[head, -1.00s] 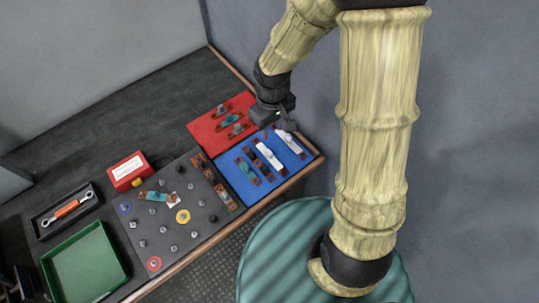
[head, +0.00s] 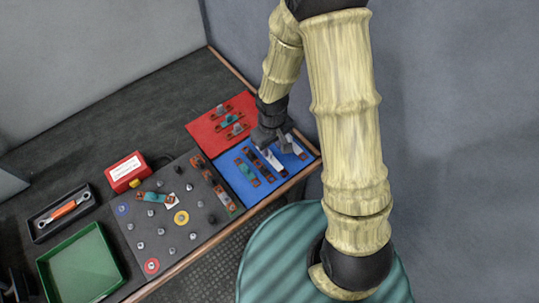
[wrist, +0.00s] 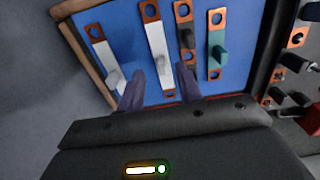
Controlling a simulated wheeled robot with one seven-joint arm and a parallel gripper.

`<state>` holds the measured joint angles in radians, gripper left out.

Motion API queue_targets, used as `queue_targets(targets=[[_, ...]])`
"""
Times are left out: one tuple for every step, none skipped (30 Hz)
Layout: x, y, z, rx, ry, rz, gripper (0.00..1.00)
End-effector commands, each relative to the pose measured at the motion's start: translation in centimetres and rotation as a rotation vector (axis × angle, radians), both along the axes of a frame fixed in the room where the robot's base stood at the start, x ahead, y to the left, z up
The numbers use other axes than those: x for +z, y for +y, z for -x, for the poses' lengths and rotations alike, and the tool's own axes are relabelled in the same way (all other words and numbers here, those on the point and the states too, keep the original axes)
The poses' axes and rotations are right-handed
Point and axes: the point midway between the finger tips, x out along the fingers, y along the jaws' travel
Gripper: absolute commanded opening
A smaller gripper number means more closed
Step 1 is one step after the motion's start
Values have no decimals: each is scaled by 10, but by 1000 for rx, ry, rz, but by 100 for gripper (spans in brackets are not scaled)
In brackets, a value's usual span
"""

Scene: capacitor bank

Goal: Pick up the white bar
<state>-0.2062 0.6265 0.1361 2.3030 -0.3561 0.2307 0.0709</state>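In the head view my gripper (head: 276,146) is over the mat and hides part of the bars. Contact cannot be told.
A dark bar (wrist: 186,38) lies close to the right of the middle white bar, beside my right finger, with a teal bar (wrist: 217,50) beyond. A red mat (head: 207,133), a grey board with posts (head: 160,238) and a green tray (head: 50,275) are nearby.

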Motion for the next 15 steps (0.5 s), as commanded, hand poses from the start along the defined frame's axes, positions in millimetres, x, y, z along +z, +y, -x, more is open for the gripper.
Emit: queue_targets(targets=[[-7, 1, 0, 1, 3, 1, 35], [-11, 1, 0, 2, 3, 1, 35], [-17, 2, 0, 3, 4, 1, 35], [-21, 2, 0, 4, 4, 1, 35], [-25, 2, 0, 3, 3, 1, 35], [-32, 2, 0, 2, 5, 2, 35], [-36, 2, 0, 2, 3, 1, 35], [-39, 2, 0, 2, 3, 1, 35], [-43, 2, 0, 2, 2, 2, 35], [-45, 2, 0, 2, 2, 1, 35], [-46, 2, -1, 2, 1, 1, 35], [-47, 2, -1, 2, 0, 0, 35], [-47, 2, -1, 2, 0, 0, 35], [-47, 2, -1, 2, -1, -1, 35], [-46, 2, -1, 1, -1, -1, 35]])
